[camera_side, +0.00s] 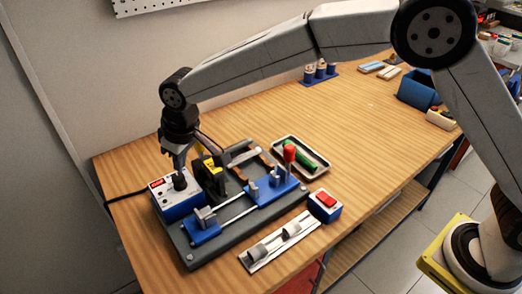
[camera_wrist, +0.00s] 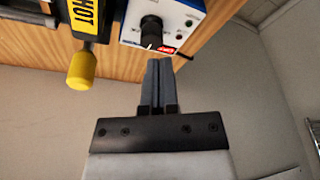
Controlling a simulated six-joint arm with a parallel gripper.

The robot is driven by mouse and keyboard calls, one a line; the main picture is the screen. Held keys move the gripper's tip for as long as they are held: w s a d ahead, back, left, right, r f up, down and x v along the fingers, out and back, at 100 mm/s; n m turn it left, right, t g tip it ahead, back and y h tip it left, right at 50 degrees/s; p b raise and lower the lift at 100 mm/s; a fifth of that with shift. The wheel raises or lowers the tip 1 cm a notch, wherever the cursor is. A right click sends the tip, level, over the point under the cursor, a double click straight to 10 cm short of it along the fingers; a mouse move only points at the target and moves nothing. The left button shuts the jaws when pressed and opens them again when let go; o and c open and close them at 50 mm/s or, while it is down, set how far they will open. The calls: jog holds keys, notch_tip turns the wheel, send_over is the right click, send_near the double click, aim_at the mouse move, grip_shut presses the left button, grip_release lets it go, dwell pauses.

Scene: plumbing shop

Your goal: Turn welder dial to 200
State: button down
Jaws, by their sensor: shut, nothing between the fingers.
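The welder control box (camera_side: 176,208) is blue with a white top and stands at the left of the grey welding fixture. Its black dial (camera_side: 180,183) is on the top; in the wrist view the dial (camera_wrist: 152,32) shows just beyond my fingertips. Marks around the dial are too small to read. A red display (camera_wrist: 167,50) sits beside it. My gripper (camera_side: 179,168) points down right above the dial. In the wrist view my gripper (camera_wrist: 158,62) has its fingers together, with nothing between them. I cannot tell whether the tips touch the dial.
A yellow-handled part (camera_wrist: 82,70) marked HOT stands close beside the box. A tray (camera_side: 318,165) with a green item lies behind. A red-topped switch box (camera_side: 325,206) stands right.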

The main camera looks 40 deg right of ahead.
aim_at(187, 184)
jog(key=shift+s+d+x, duration=0.1)
jog(key=shift+s+x, duration=0.1)
jog(key=shift+x, duration=0.75)
jog(key=shift+s+d+x, duration=0.15)
jog(key=shift+s+x, duration=0.05)
jog(key=shift+x, duration=0.75)
jog(key=shift+s+d+x, duration=0.1)
jog(key=shift+s+x, duration=0.1)
jog(key=shift+x, duration=0.75)
jog(key=shift+f, duration=0.2)
jog(key=shift+w, duration=0.35)
jog(key=shift+w+d, duration=0.2)
jog(key=shift+d, duration=0.35)
jog(key=shift+w+d+r, duration=0.1)
jog(key=shift+w+d, duration=0.15)
jog(key=shift+w, duration=0.05)
jog(key=shift+s+d, duration=0.3)
jog(key=shift+d, duration=0.05)
jog(key=shift+w+a+v, duration=0.1)
jog(key=shift+w+v, duration=0.1)
jog(key=shift+v, duration=0.75)
jog(key=shift+w+a+v, duration=0.15)
jog(key=shift+w+v, duration=0.05)
jog(key=shift+v, duration=0.75)
jog(key=shift+w+a+v, duration=0.1)
jog(key=shift+w+v, duration=0.1)
jog(key=shift+v, duration=0.8)
jog(key=shift+r, duration=0.15)
